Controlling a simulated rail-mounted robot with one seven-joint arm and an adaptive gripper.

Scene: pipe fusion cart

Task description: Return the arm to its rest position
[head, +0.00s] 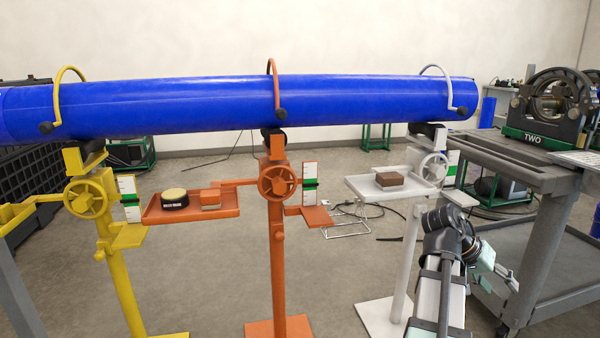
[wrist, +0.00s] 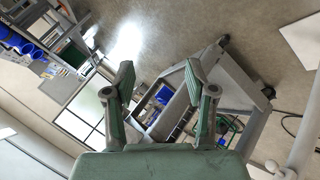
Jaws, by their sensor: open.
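My arm shows at the lower right of the head view, in front of the white stand and beside the grey cart. My gripper (wrist: 160,85) is in the wrist view with its two green-padded fingers spread wide apart. Nothing is between the fingers. In the head view the gripper end (head: 490,262) is small and partly hidden by my arm, near the cart's left side. The wrist view looks past the fingers to the floor and a grey wheeled frame, both tilted in the picture.
A long blue pipe (head: 190,105) rests on yellow (head: 108,250), orange (head: 277,240) and white (head: 404,265) stands. The orange tray (head: 160,217) and white tray (head: 360,188) hold small items. A grey cart (head: 545,180) with a black clamp machine (head: 550,100) stands right.

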